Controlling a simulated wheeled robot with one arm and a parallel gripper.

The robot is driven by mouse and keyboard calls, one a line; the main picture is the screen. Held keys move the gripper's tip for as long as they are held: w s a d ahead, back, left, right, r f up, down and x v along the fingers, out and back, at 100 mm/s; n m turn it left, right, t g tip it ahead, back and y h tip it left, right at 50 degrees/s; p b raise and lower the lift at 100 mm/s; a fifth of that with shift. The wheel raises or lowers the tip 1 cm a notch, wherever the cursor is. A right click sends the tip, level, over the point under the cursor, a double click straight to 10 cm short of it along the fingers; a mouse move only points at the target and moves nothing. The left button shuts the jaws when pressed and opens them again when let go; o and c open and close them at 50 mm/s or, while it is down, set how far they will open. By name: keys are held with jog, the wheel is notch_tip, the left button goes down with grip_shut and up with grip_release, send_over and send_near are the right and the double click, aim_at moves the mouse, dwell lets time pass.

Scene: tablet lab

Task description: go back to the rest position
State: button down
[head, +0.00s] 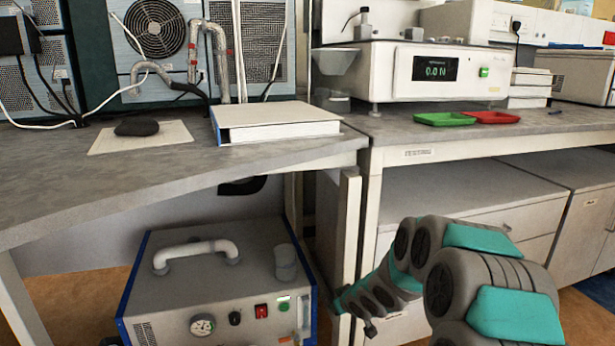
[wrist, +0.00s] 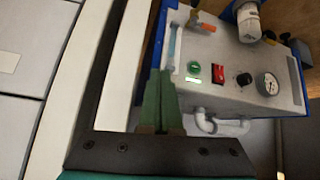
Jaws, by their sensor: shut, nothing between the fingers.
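My gripper (wrist: 160,76) shows in the wrist view with its two green fingers together, shut and empty. In the head view my grey and teal arm reaches down at the lower right, its end low in front of the table legs, beside the blue-edged pump box (head: 217,285). The wrist view shows the front panel of this box (wrist: 235,75) just beyond and right of the fingertips. I cannot tell whether the fingers touch anything.
A grey bench (head: 60,190) on the left carries a white binder (head: 285,118) and a black mouse (head: 137,127). The right bench carries a tester (head: 420,72), a green tray (head: 444,119) and a red tray (head: 491,117). Drawers (head: 450,185) stand behind my arm.

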jog(key=s+d+r+m+g+h, duration=0.2)
jog(key=s+d+r, duration=0.3)
jog(key=s, duration=0.5)
jog(key=s+d+r+m+g+h, duration=0.1)
jog(key=s+d+r+g+h, duration=0.15)
jog(key=s+d+r, duration=0.55)
jog(key=s+a+r+m+g, duration=0.1)
jog(key=s+a+g, duration=0.1)
jog(key=s, duration=1.3)
jog(key=s+a+r+m+g+y+p, duration=0.1)
jog(key=s+a+r+g, duration=0.1)
jog(key=s, duration=1.3)
jog(key=shift+s+a+m+g, duration=0.35)
jog(key=shift+a+g, duration=0.2)
jog(key=shift+a, duration=0.3)
